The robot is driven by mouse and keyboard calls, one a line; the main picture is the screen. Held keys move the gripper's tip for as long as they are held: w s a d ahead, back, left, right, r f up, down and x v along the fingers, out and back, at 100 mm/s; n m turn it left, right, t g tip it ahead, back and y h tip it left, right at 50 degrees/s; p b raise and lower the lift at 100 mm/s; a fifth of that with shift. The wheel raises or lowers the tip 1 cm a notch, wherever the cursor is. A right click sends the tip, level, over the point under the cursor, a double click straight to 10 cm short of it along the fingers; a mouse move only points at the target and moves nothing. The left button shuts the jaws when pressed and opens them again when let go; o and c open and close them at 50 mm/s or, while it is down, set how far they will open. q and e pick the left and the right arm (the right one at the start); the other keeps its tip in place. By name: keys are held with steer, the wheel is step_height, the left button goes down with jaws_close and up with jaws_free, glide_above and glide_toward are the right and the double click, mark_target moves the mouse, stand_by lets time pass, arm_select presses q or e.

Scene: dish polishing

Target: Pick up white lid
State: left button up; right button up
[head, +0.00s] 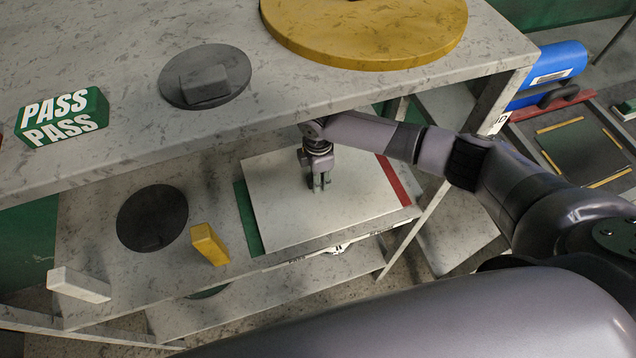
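A flat white rectangular panel, which looks like the white lid (275,205), lies on the lower shelf, with a green strip at its left edge and a red strip at its right. My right gripper (321,184) reaches in from the right under the upper tabletop and points down over the middle of the panel. Its fingertips are at or just above the panel. They are small and close together, and I cannot tell whether they hold anything. My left gripper is not in view.
The upper tabletop (130,110) overhangs the shelf. It holds a green PASS block (62,117), a grey disc (232,75) and a large yellow disc (365,25). Left of the panel are a dark disc (152,218), a yellow block (209,244) and a white block (78,284).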

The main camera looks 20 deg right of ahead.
jaws_close()
steer(key=shift+r, duration=0.15)
stand_by(0.4)
